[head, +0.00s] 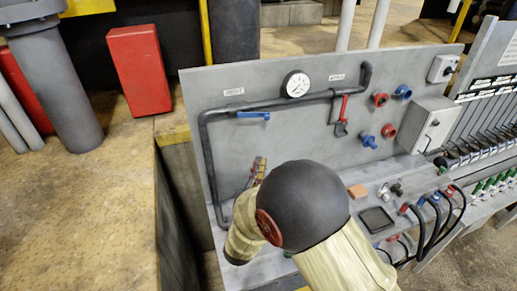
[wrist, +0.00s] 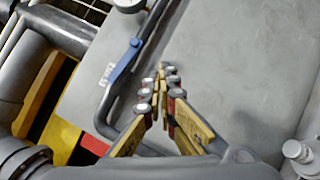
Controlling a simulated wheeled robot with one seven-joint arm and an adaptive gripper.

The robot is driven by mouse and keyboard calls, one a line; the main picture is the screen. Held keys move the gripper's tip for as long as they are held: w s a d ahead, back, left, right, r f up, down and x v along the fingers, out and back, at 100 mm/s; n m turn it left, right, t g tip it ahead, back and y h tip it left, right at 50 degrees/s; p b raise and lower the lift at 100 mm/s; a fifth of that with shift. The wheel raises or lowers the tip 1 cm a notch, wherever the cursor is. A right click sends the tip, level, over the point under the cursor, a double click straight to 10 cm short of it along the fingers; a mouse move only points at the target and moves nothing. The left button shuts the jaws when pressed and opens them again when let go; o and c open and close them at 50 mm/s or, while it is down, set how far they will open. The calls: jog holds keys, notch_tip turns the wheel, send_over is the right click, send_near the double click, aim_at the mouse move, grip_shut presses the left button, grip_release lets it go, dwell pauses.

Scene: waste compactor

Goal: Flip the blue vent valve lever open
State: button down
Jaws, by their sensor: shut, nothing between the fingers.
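The blue vent valve lever (head: 253,116) sits on the upper run of the dark pipe (head: 215,165), under a white label, on the grey panel. It lies roughly along the pipe. In the wrist view the blue lever (wrist: 124,63) is up and left of the fingertips. My gripper (head: 259,165) is below the lever in the head view, in front of the panel and apart from the lever. In the wrist view my gripper (wrist: 162,75) has its fingertips together with nothing between them. My arm hides part of the lower panel.
A gauge (head: 296,84) and a red lever (head: 343,112) are right of the blue lever. Red and blue knobs (head: 368,140) and a grey box (head: 428,125) lie farther right. An orange block (head: 357,191) rests on the ledge below. The panel around the blue lever is clear.

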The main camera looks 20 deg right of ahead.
jog(key=d+r+m+g+h+p, duration=0.1)
jog(key=d+r+m+h+p, duration=0.15)
jog(key=d+r, duration=0.55)
jog(key=w+d+r+n+t+y+p, duration=0.1)
jog(key=w+r+n+t+y+p, duration=0.1)
jog(key=r+n+y, duration=0.45)
jog(key=w+r+n+t+y+p, duration=0.1)
jog(key=w+r+n+t+y, duration=0.2)
jog(key=r, duration=0.7)
jog(key=s+a+f+n+g+y+p, duration=0.1)
jog(key=s+a+f+n+g+y, duration=0.15)
jog(key=f+n+g, duration=0.4)
jog(key=s+a+f+n+g+y, duration=0.1)
jog(key=s+f+n+g+y, duration=0.25)
jog(key=f, duration=0.55)
jog(key=d+f+b+x, duration=0.1)
jog(key=x, duration=0.9)
jog(key=shift+g, duration=0.3)
jog(key=shift+d+r+p, duration=0.25)
jog(key=shift+r+p, duration=0.35)
jog(key=shift+r, duration=0.45)
jog(key=shift+d+r+p, duration=0.25)
jog(key=shift+r+p, duration=0.3)
jog(key=shift+r, duration=0.5)
